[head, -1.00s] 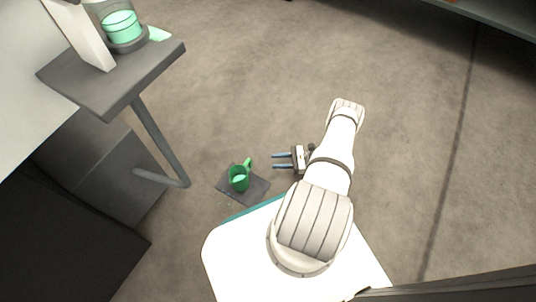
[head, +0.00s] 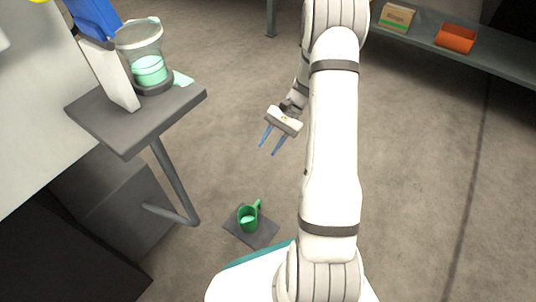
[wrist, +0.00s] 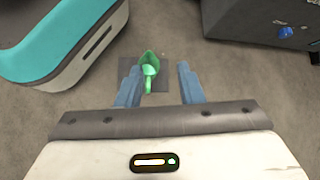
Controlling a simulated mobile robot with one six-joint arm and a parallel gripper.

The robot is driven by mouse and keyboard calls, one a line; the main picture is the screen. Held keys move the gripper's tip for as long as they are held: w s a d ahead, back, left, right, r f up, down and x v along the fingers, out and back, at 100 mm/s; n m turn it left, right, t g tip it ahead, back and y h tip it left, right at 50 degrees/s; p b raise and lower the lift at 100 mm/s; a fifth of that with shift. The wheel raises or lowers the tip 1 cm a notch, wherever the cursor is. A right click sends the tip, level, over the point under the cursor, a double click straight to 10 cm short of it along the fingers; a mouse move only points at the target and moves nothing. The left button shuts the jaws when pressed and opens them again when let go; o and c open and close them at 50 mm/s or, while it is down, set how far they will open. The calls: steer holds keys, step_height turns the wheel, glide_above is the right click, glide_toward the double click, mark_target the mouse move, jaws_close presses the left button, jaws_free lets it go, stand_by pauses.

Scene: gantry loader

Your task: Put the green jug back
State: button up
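The green jug (head: 248,219) stands upright on a dark square mat (head: 263,236) low down, beside the teal-edged front of my base. It holds pale green liquid, and its handle points up and right in the head view. In the wrist view the jug (wrist: 149,66) shows between the fingers, with the mat (wrist: 160,82) around it. My gripper (head: 270,148) is open and empty, above and apart from the jug, with its blue fingers pointing down. The open fingers also show in the wrist view (wrist: 160,88).
A grey stand (head: 120,128) at the left bears a clear container (head: 150,72) with green liquid, and a white post with a blue top. A shelf at the upper right holds a box marked Rings (head: 396,17) and an orange bin (head: 456,38). The floor between is clear.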

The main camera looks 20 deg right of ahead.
steer(key=s+a+r+n+t+h, duration=0.2)
steer(key=s+a+r+n+h, duration=0.1)
steer(key=s+r, duration=0.5)
steer(key=s+a+r+n+t+h, duration=0.2)
steer(key=s+a+r+n+h, duration=0.2)
steer(key=s+r, duration=0.5)
steer(key=r+n+h, duration=0.1)
steer(key=n, duration=0.1)
steer(key=shift+s+a+n+t, duration=0.25)
steer(key=shift+a+n+t, duration=0.05)
steer(key=shift+t, duration=0.1)
steer(key=shift+r, duration=0.15)
step_height(320, 180, up, 41)
steer(key=t+p, duration=0.1)
steer(key=p, duration=3.7)
steer(key=shift+s+d+r+t, duration=0.15)
steer(key=shift+r+t, duration=0.05)
steer(key=shift+t, duration=0.1)
